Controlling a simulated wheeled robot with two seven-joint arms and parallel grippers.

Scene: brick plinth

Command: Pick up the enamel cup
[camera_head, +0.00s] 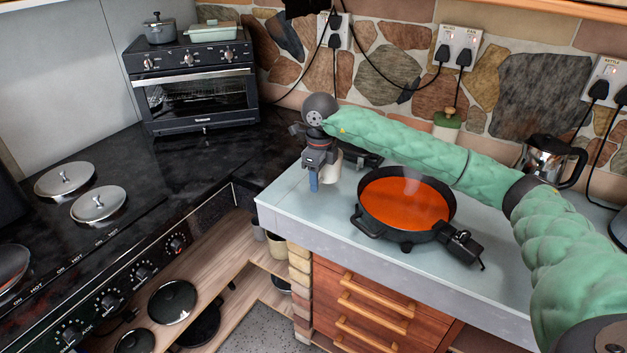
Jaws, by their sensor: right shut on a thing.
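The enamel cup (332,168) is a small cream-white shape at the back left of the pale worktop, partly hidden behind my right gripper. My right gripper (316,182) reaches in from the right, points down and is shut on the cup. I cannot tell whether the cup touches the worktop. My left gripper is not in view.
An electric pan (405,203) with orange contents stands on the worktop (300,205) just right of the cup, beneath my right arm. A metal kettle (543,158) stands further right. A toaster oven (194,85) and a hob with lidded plates (98,203) are at left.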

